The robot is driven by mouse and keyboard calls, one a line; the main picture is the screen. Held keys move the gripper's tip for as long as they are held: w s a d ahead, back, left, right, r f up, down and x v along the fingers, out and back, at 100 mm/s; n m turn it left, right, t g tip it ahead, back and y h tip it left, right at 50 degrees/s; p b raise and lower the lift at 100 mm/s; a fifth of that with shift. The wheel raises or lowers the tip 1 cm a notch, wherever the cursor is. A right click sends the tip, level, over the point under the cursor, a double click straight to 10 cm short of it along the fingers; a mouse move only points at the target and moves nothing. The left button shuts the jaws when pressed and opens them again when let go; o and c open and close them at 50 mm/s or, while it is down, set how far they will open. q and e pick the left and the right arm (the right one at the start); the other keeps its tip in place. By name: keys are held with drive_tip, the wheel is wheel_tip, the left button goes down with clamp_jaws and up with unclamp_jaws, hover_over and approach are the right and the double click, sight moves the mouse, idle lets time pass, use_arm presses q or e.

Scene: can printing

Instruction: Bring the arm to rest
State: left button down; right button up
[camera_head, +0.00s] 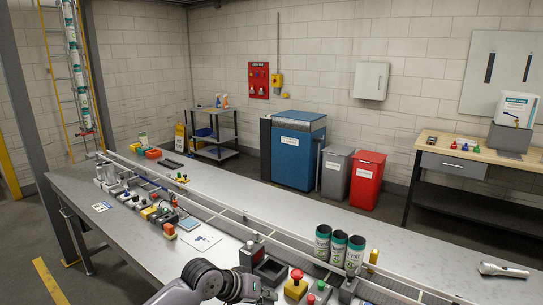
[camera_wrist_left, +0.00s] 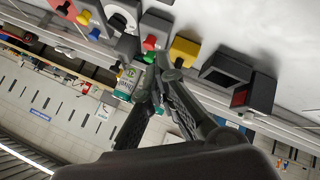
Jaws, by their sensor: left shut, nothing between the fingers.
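My left arm (camera_head: 205,278) comes in at the bottom of the head view, low over the front of the grey workbench (camera_head: 130,218). Its gripper (camera_head: 262,294) is only partly visible there, close to the control boxes. In the left wrist view the gripper (camera_wrist_left: 160,66) is shut with nothing between its fingers. Its fingers overlap a green and white can (camera_wrist_left: 126,82) in the picture; I cannot tell the gap. Three such cans (camera_head: 338,250) stand upright in a row by the conveyor (camera_head: 222,209) in the head view. My right gripper is not in view.
A yellow box with a red mushroom button (camera_head: 296,285) and a dark box (camera_head: 251,256) stand close to the gripper. Small devices (camera_head: 135,190) crowd the far left bench. The bench front left of my arm is mostly clear.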

use_arm(q)
drive_tip(key=s+a+f+m+y, duration=0.1)
drive_tip(key=s+f, duration=0.3)
drive_tip(key=s, duration=0.4)
drive_tip(key=s+a+f+m, duration=0.15)
drive_tip(key=s+f, duration=0.25)
drive_tip(key=s, duration=0.5)
drive_tip(key=s+a+f+n+g+y, duration=0.25)
drive_tip(key=s+a+y, duration=0.35)
drive_tip(key=s+a, duration=1.25)
wheel_tip(320, 180, down, 30)
drive_tip(key=s+r+b, duration=0.1)
drive_tip(key=s+b, duration=0.1)
drive_tip(key=b, duration=0.1)
drive_tip(key=s+a+f+g+b, duration=0.2)
drive_tip(key=s+f, duration=1.4)
drive_tip(key=f, duration=0.3)
drive_tip(key=shift+s+a+f+m+b, duration=0.25)
drive_tip(key=shift+s+m+b, duration=0.05)
drive_tip(key=shift+s, duration=0.1)
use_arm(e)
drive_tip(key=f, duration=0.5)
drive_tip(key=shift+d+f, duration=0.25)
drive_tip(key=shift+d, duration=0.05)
